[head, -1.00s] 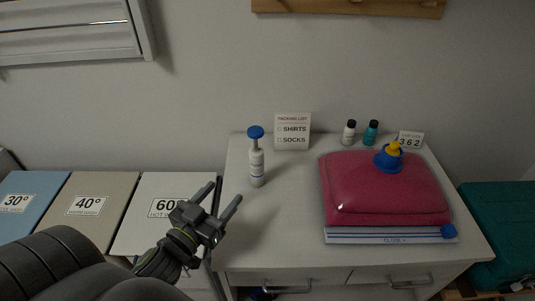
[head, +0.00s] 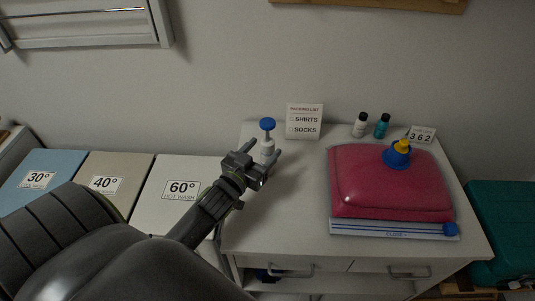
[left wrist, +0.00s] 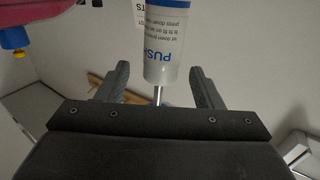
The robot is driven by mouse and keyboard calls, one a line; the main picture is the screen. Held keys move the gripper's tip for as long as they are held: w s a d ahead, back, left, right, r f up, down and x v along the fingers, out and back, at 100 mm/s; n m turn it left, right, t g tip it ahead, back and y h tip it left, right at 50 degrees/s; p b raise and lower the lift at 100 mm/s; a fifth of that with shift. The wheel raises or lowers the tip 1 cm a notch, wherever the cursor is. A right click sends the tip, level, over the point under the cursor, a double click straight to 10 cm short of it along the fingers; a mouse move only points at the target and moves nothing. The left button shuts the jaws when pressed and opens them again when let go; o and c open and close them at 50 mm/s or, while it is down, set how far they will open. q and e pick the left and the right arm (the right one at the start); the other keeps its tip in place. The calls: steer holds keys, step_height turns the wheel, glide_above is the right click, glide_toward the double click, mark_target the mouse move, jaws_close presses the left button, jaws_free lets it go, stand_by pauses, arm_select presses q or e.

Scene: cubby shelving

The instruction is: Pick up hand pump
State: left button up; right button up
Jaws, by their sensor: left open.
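The hand pump (head: 267,145) is a white cylinder with a blue knob on top, standing upright near the left side of the white cabinet top. My left gripper (head: 264,152) is open, with its fingertips close in front of the pump and hiding its lower body. In the left wrist view the pump (left wrist: 168,45) appears upside down, its printed white body and thin metal rod between the two open fingers (left wrist: 160,70). My right gripper is not in view.
A puffy red bag (head: 388,185) with a blue and yellow valve (head: 398,153) fills the right of the cabinet top (head: 290,220). A packing list card (head: 304,121), two small bottles and a number card stand at the back. Labelled laundry bins (head: 180,205) are at left.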

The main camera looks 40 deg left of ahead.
mark_target(271, 140)
arm_select(q)
steer(key=w+p, duration=0.1)
steer(key=w, duration=0.3)
steer(key=shift+a+p, duration=0.1)
steer(key=shift+p, duration=0.25)
steer(key=shift+w, duration=0.6)
steer(key=c, duration=1.1)
